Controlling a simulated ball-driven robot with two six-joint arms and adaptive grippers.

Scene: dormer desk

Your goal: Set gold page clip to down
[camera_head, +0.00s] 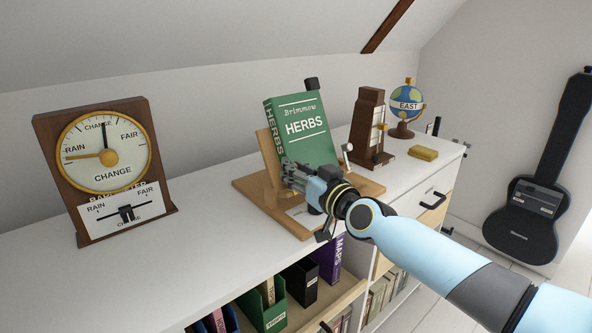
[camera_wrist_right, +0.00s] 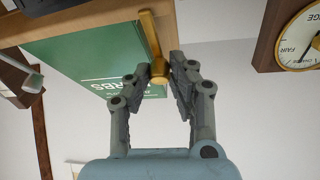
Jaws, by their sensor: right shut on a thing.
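The green HERBS book (camera_head: 305,130) leans on a wooden stand (camera_head: 250,187) on the white cabinet top. The gold page clip (camera_wrist_right: 151,35) is a slim bar in the right wrist view, running from the stand's edge over the book (camera_wrist_right: 80,65). Its rounded end lies between the fingertips of my right gripper (camera_wrist_right: 159,72), which is shut on it. In the head view my right gripper (camera_head: 288,175) is at the book's lower left part, and it hides the clip there. My left gripper is not in view.
A barometer (camera_head: 104,170) stands to the left. A wooden metronome-like box (camera_head: 368,120), a small globe (camera_head: 405,105) and a yellow block (camera_head: 424,154) stand to the right. A white-knobbed lever (camera_head: 346,148) rises near the stand's right side. The cabinet top between barometer and stand is clear.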

